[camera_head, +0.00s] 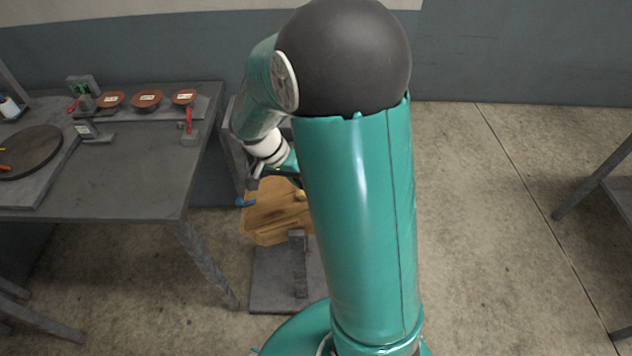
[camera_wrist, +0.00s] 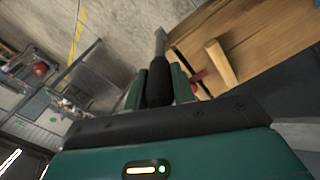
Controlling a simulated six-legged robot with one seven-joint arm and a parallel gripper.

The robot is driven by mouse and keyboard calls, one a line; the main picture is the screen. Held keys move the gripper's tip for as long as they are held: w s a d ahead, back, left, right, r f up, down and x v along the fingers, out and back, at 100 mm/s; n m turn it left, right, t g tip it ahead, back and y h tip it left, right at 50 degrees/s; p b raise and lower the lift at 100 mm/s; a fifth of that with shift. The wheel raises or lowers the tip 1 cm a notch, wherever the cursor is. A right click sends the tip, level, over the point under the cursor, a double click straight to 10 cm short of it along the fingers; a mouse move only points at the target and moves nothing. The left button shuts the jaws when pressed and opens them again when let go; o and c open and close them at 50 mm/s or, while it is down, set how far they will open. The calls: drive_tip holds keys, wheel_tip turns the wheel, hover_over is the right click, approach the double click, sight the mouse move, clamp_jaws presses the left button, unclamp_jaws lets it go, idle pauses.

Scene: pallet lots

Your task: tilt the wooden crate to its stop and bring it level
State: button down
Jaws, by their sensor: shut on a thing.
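The wooden crate (camera_head: 268,222) sits on a grey stand beside the table, partly hidden behind my arm; it looks tilted, but I cannot tell how far. In the wrist view its wooden side (camera_wrist: 260,30) fills the upper right, with a pale wooden block (camera_wrist: 221,62) on it.
A grey base plate (camera_head: 268,290) with an upright post (camera_head: 298,262) stands on the floor below the crate. A blue piece (camera_head: 245,202) shows at its left. The grey table (camera_head: 150,180) at left holds several brown bowls and a round board.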

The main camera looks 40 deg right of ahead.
drive_tip(key=shift+w+a+r+g+h, duration=0.1)
drive_tip(key=shift+w+a+g+h, duration=0.25)
drive_tip(key=shift+w+a, duration=0.4)
drive_tip(key=shift+a, duration=0.3)
drive_tip(key=c, duration=1.2)
unclamp_jaws()
drive_tip(key=shift+o, duration=0.2)
drive_tip(key=v, duration=1.3)
drive_tip(key=shift+a+r, duration=0.15)
drive_tip(key=shift+r, duration=0.2)
